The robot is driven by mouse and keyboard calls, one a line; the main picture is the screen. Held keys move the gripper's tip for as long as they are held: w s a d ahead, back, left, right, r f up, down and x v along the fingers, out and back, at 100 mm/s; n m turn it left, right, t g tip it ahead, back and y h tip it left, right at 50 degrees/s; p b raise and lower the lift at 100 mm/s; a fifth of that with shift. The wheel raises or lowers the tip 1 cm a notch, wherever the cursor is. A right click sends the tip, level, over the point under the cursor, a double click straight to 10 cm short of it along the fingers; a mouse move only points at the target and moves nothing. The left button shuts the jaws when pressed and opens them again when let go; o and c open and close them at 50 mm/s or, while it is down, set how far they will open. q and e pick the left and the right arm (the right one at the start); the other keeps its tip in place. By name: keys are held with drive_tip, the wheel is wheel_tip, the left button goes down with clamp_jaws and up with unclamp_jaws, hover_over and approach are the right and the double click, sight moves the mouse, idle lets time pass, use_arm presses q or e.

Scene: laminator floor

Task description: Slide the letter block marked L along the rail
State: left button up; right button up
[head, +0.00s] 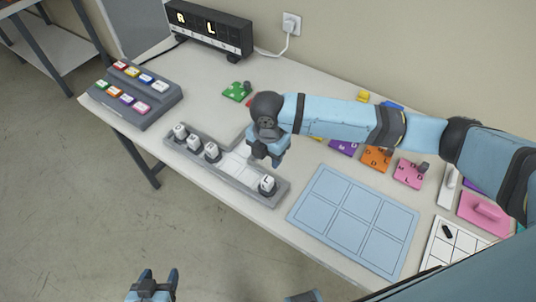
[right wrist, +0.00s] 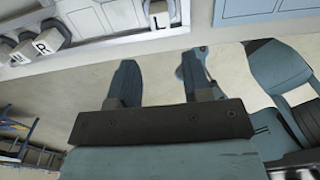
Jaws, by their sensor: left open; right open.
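The letter block marked L (head: 267,184) sits at the right end of the grey rail (head: 222,185); in the right wrist view the L block (right wrist: 157,14) is at the top edge. Three more white blocks stand toward the rail's left end, one marked R (right wrist: 47,40). My right gripper (head: 268,160) is open and empty above the rail's middle-right part, apart from the L block. Its spread fingers (right wrist: 158,75) show in the right wrist view. My left gripper (head: 158,275) is open and empty at the bottom, off the table's front edge.
A light-blue gridded mat (head: 350,222) lies right of the rail. A grey keypad with coloured keys (head: 138,95) stands to the left. A black display box (head: 210,30) showing lit letters is at the back. Coloured letter plates (head: 376,158) lie beyond my right arm.

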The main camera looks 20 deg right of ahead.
sight(268, 178)
wheel_tip(268, 178, down, 14)
drive_tip(key=shift+r+p, duration=0.1)
drive_tip(key=shift+p, duration=0.2)
idle(0.5)
clamp_jaws()
